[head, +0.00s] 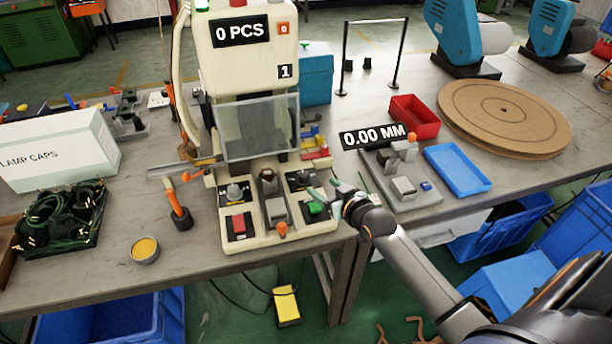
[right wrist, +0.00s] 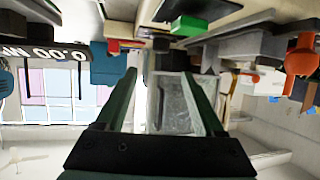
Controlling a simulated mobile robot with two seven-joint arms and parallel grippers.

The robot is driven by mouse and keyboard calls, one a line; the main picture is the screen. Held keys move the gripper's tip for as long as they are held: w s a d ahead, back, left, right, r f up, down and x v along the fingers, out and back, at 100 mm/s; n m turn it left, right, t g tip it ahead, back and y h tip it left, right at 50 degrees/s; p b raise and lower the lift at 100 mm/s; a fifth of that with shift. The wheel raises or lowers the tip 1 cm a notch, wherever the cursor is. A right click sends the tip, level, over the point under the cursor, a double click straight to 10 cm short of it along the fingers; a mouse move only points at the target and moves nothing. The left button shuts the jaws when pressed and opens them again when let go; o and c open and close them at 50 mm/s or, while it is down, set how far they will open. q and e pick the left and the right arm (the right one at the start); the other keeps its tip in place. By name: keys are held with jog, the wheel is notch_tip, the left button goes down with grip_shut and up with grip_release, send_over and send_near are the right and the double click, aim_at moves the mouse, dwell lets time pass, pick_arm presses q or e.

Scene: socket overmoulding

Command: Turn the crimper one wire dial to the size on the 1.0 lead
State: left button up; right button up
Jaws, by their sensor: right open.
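Crimper one (head: 251,90) is the cream machine marked 1, with a "0 PCS" display and a clear guard. My right gripper (head: 328,194) is open and empty, beside the right knob and green button (head: 315,208). In the right wrist view its fingers (right wrist: 160,74) stand apart with nothing clearly between them. Dark green leads (head: 62,217) lie in a tray; no size is legible. My left gripper is out of view.
A red button (head: 238,223) and an orange-tipped lever (head: 281,230) are on the crimper's front. A gauge (head: 403,180) reading 0.00 MM, a blue tray (head: 457,169) and a red bin (head: 414,117) stand right. A small tin (head: 145,250) is front left.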

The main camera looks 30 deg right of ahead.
aim_at(304, 174)
jog(key=b+x, duration=0.2)
jog(key=x, duration=0.9)
jog(key=shift+s, duration=0.1)
jog(key=shift+c, duration=0.2)
grip_shut()
